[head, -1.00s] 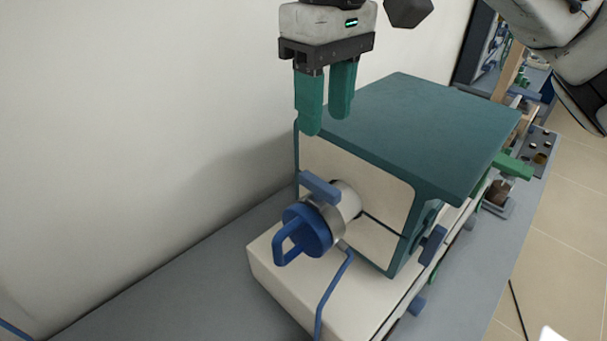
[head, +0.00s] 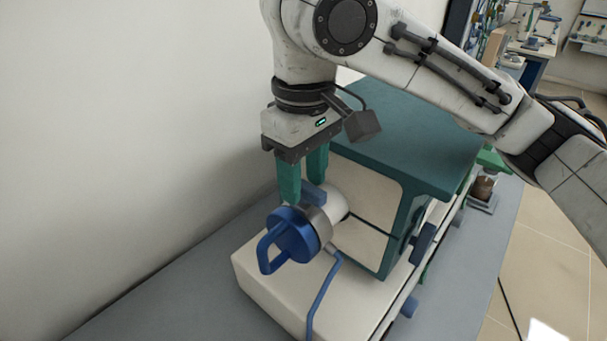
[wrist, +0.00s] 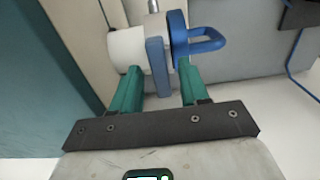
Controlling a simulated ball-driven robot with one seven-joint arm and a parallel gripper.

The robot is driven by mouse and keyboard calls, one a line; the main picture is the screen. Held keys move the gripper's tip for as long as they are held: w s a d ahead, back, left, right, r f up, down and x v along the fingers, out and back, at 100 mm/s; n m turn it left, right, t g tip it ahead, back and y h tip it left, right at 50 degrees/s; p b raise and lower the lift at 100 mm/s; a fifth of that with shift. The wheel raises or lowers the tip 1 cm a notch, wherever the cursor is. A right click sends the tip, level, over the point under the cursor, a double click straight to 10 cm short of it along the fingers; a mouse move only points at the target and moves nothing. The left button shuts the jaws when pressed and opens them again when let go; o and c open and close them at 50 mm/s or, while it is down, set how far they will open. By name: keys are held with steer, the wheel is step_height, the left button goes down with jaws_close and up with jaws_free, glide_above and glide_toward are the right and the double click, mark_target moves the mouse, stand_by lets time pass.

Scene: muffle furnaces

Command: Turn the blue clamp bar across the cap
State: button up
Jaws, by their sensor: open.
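The blue clamp bar (head: 314,193) stands at the collar just behind the round blue cap (head: 292,238), on the furnace's white tube (head: 334,205). My gripper (head: 303,194) points down at the bar and is open. In the wrist view, the bar (wrist: 157,72) lies between the two green fingers, with a gap visible on each side. The cap (wrist: 180,38) with its loop handle is just beyond the right finger. In the head view the left finger partly hides the bar.
The teal furnace (head: 405,130) with a pale front stands directly behind the tube, on a white base (head: 262,275). A blue hose (head: 322,290) runs down below the cap. The wall is at the left. The grey bench (head: 150,300) is clear at front left.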

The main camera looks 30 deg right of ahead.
steer(key=shift+c, duration=0.2)
jaws_close()
steer(key=shift+n+p, duration=0.3)
steer(key=shift+p, duration=0.1)
steer(key=n+p, duration=0.2)
steer(key=shift+r+n+p, duration=0.2)
steer(key=shift+n+p, duration=0.2)
steer(key=n+p, duration=0.3)
steer(key=n, duration=0.2)
steer(key=shift+f, duration=0.1)
steer(key=n+p, duration=0.2)
steer(key=n, duration=0.3)
steer(key=shift+f+n+p, duration=0.1)
steer(key=shift+n+p, duration=0.25)
steer(key=shift+n, duration=1.85)
